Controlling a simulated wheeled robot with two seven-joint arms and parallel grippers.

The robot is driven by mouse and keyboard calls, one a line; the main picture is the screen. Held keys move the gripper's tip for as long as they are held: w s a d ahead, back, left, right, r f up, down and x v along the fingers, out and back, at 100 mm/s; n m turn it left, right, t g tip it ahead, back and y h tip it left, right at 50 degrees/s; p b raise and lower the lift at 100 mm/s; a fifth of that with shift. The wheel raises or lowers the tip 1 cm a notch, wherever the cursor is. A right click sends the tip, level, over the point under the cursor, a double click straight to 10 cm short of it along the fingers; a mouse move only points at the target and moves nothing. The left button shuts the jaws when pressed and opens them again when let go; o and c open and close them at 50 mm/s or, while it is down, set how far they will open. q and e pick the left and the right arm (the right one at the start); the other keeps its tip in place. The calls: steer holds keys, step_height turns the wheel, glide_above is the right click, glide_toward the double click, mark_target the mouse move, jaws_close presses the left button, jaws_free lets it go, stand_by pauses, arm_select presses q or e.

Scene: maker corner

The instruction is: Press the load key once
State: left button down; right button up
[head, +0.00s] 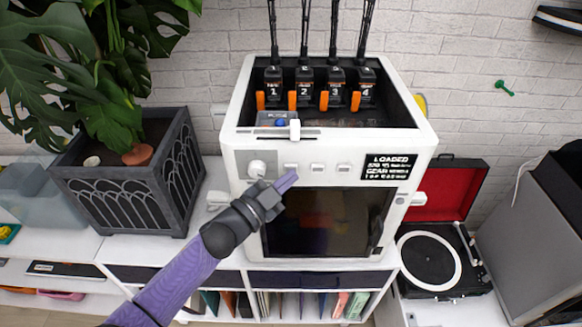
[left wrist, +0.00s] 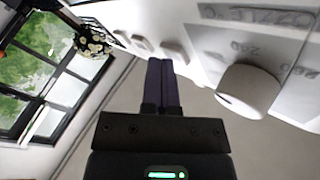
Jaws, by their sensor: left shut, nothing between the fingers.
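The white printer (head: 240,110) stands on the cabinet. Its front panel has a round knob (head: 256,169) and a row of three small white keys: left (head: 290,168), middle (head: 317,168) and right (head: 344,169). Their labels are unreadable, so I cannot tell which is the load key. A small black display (head: 388,167) reads "LOADED" on top. My left gripper (head: 288,181) is shut and empty, its tips just below the left key. In the left wrist view its fingers (left wrist: 159,72) point at the panel near the keys (left wrist: 174,50); contact is unclear. The knob (left wrist: 247,90) is beside them.
Several numbered black bottles (head: 303,85) with orange parts sit in the printer's open top. A dark window (head: 327,222) is below the keys. A plant in a dark planter (head: 140,180) stands left; a red-lidded record player (head: 440,245) stands right.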

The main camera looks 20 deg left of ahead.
arm_select(q)
steer(key=shift+s+d, duration=0.15)
steer(key=shift+s, duration=0.45)
steer(key=shift+p, duration=0.35)
steer(key=s+p, duration=0.1)
steer(key=s, duration=0.1)
steer(key=s+d+p, duration=0.1)
steer(key=s, duration=0.1)
steer(key=shift+s+d, duration=0.2)
steer(key=shift+s, duration=0.2)
